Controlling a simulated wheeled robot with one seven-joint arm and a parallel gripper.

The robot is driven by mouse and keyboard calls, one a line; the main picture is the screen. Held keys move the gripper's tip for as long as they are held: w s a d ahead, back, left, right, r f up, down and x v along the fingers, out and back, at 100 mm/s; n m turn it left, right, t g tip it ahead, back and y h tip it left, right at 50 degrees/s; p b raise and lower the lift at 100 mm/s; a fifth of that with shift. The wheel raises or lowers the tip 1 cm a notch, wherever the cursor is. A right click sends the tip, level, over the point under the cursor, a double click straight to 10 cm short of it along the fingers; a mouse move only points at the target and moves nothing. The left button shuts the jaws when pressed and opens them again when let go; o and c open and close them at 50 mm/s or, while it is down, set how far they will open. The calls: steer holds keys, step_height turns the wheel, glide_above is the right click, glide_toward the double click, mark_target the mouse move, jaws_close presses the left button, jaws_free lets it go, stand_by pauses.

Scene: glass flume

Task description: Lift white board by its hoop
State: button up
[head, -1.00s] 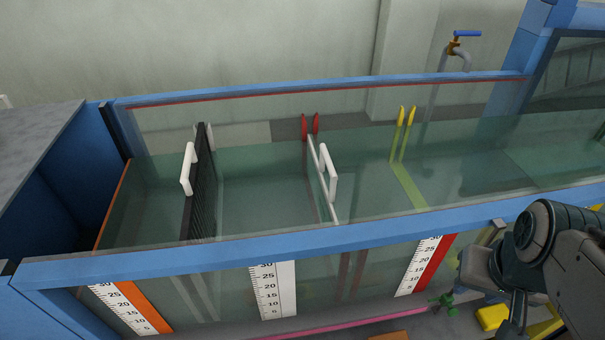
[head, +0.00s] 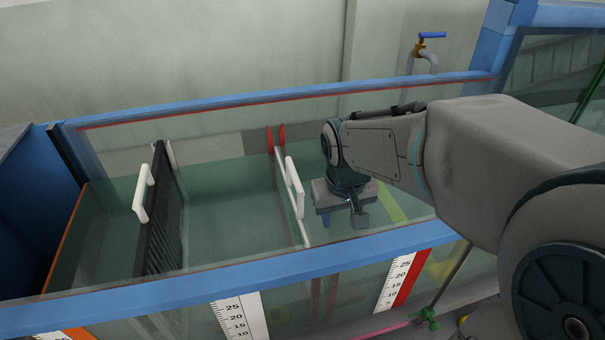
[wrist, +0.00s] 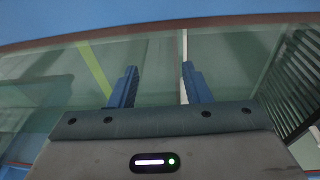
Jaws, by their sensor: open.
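The white board (head: 302,226) stands in the flume between the red guides, seen nearly edge-on in the head view. In the wrist view my two blue fingers (wrist: 160,84) are spread apart. A thin pale strip beside the right finger looks like the board's edge (wrist: 183,48). I cannot make out the hoop in the wrist view.
A black grille (head: 164,215) with its own white hoop (head: 143,193) stands to the left; its bars show at the right of the wrist view (wrist: 294,80). The blue front rail (head: 240,276) and the glass walls bound the flume. A tap (head: 427,50) is behind.

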steer(key=w+a+f, duration=0.1)
steer(key=w+f, duration=0.2)
steer(key=f, duration=0.1)
steer(key=w+a+f+g+b, duration=0.1)
steer(key=w+a+f, duration=0.1)
steer(key=w+f, duration=0.1)
steer(key=w+a+f+g+b, duration=0.1)
steer(key=w+a+f, duration=0.1)
steer(key=w+f, duration=0.2)
steer(key=shift+a+f, duration=0.1)
steer(key=shift+f, duration=0.25)
step_height(320, 180, down, 14)
jaws_close()
steer(key=shift+r, duration=0.1)
stand_by(0.9)
steer(key=shift+w+a+r, duration=0.1)
steer(key=shift+w+r, duration=0.05)
steer(key=shift+w, duration=0.05)
